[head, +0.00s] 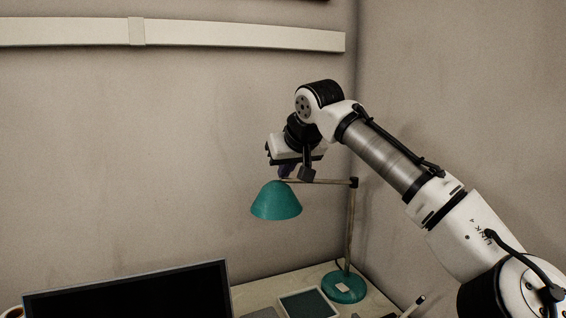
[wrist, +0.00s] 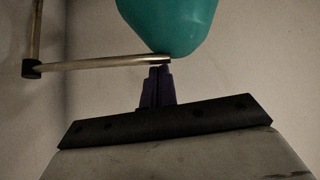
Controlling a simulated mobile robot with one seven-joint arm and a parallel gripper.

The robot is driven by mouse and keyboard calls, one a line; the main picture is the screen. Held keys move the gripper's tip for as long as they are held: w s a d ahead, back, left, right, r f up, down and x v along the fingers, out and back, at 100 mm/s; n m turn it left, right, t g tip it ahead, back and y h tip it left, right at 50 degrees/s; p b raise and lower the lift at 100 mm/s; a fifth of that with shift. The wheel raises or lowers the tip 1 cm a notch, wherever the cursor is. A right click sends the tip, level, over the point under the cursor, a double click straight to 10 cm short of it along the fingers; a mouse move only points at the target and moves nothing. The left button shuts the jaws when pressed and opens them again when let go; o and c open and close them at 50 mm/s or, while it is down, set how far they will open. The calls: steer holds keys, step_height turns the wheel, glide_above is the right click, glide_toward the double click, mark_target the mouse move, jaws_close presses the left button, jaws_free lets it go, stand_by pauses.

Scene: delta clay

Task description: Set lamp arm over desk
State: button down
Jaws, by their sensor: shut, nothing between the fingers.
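The desk lamp has a teal shade (head: 276,201), a thin metal arm (head: 325,181), a vertical post (head: 350,225) and a round teal base (head: 344,288) at the desk's back right. The lamp arm runs left from the post top to the shade. My gripper (head: 285,174) is shut at the shade end of the lamp arm, with nothing held. In the wrist view its purple fingertips (wrist: 158,72) meet the lamp arm (wrist: 100,63) close beside the teal shade (wrist: 170,22). I cannot tell whether they touch it.
The desk (head: 255,297) carries a dark monitor (head: 130,292) at left and a framed tablet-like panel (head: 307,303) before the lamp base. A cup (head: 12,312) shows at the far left. Walls stand close behind and right of the lamp. A pale rail (head: 230,36) runs along the wall above.

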steer(key=shift+s+d+f, duration=0.1)
steer(key=shift+s+f, duration=0.05)
steer(key=shift+s, duration=0.2)
steer(key=shift+s, duration=0.1)
